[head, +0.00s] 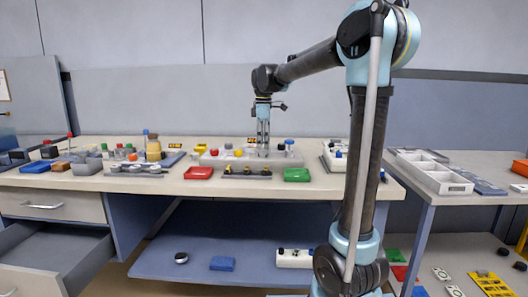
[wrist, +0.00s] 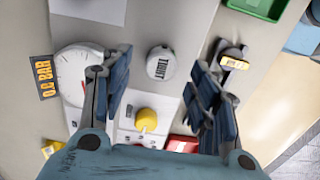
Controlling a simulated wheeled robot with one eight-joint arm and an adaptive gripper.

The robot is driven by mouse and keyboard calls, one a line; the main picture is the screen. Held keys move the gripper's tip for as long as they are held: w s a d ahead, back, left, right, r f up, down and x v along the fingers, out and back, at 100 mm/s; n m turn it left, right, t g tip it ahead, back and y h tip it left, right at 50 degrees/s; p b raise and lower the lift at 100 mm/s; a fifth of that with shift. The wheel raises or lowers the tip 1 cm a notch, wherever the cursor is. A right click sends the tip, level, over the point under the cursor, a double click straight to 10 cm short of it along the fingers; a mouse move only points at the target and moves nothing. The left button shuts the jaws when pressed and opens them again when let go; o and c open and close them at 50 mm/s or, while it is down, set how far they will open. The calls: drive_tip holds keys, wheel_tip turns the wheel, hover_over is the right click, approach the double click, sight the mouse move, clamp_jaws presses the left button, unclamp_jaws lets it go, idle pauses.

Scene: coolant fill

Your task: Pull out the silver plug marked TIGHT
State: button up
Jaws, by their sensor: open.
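The silver plug marked TIGHT (wrist: 161,63) shows in the wrist view as a round, pale grey cap with dark lettering. It sits on a light grey surface. My gripper (wrist: 163,72) is open, with one finger on each side of the plug in the picture and visible gaps between. Nothing is held between the fingers. In the head view my gripper (head: 263,146) points down over the grey unit (head: 213,160) on the bench. The plug cannot be made out in the head view, and its height relative to the fingertips is unclear.
A red tray (head: 198,173) and a green tray (head: 297,175) stand at the bench front.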

drive_tip(key=shift+f, duration=1.75)
drive_tip(key=c, duration=1.2)
drive_tip(key=o, duration=0.5)
drive_tip(key=shift+c, duration=1.4)
drive_tip(key=shift+r, duration=0.35)
drive_tip(key=shift+r, duration=2.15)
